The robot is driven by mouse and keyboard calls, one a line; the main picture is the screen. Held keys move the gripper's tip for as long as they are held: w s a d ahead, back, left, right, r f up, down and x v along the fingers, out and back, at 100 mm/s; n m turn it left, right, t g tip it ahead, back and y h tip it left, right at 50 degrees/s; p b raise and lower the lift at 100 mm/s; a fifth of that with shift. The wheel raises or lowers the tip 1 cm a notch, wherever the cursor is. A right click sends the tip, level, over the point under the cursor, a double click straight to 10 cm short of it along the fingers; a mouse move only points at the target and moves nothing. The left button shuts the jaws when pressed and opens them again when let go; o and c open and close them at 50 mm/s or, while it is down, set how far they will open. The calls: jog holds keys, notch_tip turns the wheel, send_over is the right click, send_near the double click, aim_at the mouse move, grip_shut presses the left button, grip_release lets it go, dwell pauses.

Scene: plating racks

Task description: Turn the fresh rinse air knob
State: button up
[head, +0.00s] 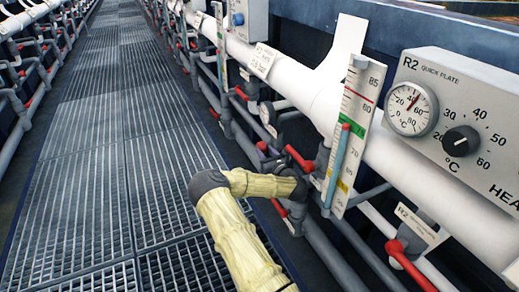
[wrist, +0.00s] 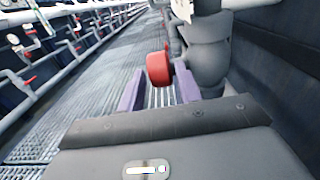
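A red valve handle (wrist: 158,69) shows in the wrist view, on grey pipework (wrist: 208,55). My gripper (wrist: 159,88) has two purple fingers, apart, one on each side of the red handle's lower part. I cannot tell whether either finger touches it. In the head view my gripper (head: 268,155) is small, partly hidden behind my wrist, and low beside the right-hand pipes. Red handles show close to it, one just above (head: 262,146) and one to its right (head: 299,158). No readable label marks which one is the fresh rinse air knob.
A grey R2 control box (head: 470,115) with a dial and black knob stands at right. A thermometer-like scale board (head: 357,130) and a white pipe (head: 300,85) are near my arm. The grated walkway (head: 100,180) at left is clear.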

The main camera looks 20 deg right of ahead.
aim_at(260, 144)
jog(key=w+b, duration=0.1)
jog(key=w, duration=0.3)
jog(key=shift+w+a+f, duration=0.1)
jog(key=shift+w, duration=0.05)
jog(key=shift+w+b, duration=0.45)
jog(key=shift+w, duration=0.3)
jog(key=shift+r, duration=0.2)
jog(key=c, duration=0.7)
